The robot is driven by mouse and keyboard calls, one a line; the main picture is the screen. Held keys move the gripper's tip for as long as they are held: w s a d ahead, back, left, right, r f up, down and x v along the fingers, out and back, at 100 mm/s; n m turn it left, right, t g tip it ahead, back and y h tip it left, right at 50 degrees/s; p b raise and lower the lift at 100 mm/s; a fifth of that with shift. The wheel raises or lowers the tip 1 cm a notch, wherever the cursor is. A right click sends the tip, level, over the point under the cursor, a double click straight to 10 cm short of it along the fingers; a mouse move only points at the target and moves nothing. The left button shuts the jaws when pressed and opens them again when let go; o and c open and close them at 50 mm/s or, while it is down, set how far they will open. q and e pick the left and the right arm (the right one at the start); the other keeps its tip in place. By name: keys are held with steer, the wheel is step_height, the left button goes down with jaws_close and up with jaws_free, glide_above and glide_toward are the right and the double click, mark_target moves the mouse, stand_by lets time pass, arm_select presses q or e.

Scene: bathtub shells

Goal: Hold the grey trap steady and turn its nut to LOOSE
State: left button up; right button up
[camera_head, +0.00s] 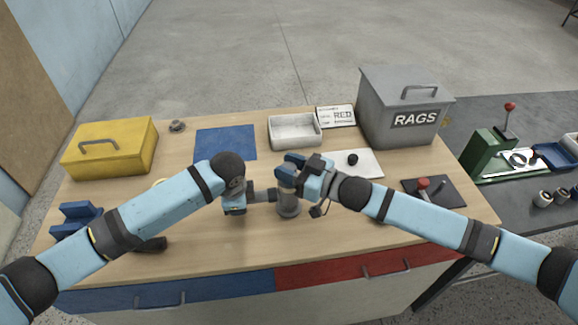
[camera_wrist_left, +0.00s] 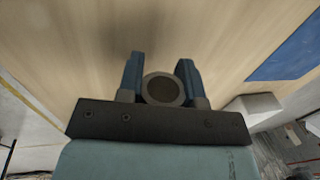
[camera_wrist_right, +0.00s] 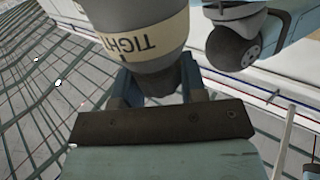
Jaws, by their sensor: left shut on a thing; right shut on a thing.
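The grey trap (camera_head: 288,211) stands upright on the table, with a side pipe (camera_head: 264,195) pointing left. My left gripper (camera_head: 240,200) is shut on this side pipe; its round end (camera_wrist_left: 163,90) sits between the blue fingers in the left wrist view. My right gripper (camera_head: 291,166) is shut at the top of the trap. In the right wrist view its fingers (camera_wrist_right: 160,88) clasp a dark narrow part, which looks like the nut. A wide grey body with a cream band (camera_wrist_right: 148,38) fills the top there; the band reads TIGHT, upside down.
A blue mat (camera_head: 225,143), a white tray (camera_head: 294,131) and a grey RAGS bin (camera_head: 402,110) stand behind the trap. A yellow box (camera_head: 110,150) is at the left. A dark board with a red knob (camera_head: 428,190) lies right.

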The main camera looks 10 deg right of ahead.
steer(key=m+t+h, duration=0.4)
steer(key=shift+s+a+r+t+h, duration=0.1)
steer(key=shift+s+a+t+h, duration=0.1)
steer(key=shift+t+h, duration=0.1)
steer(key=shift+w+d+m+t+h, duration=0.1)
steer(key=shift+m+t+h, duration=0.7)
steer(key=shift+m+h, duration=0.7)
steer(key=shift+d+h, duration=0.15)
steer(key=shift+h, duration=0.35)
steer(key=o, duration=0.9)
steer(key=shift+o, duration=0.2)
steer(key=v, duration=1.2)
steer(key=shift+f, duration=0.25)
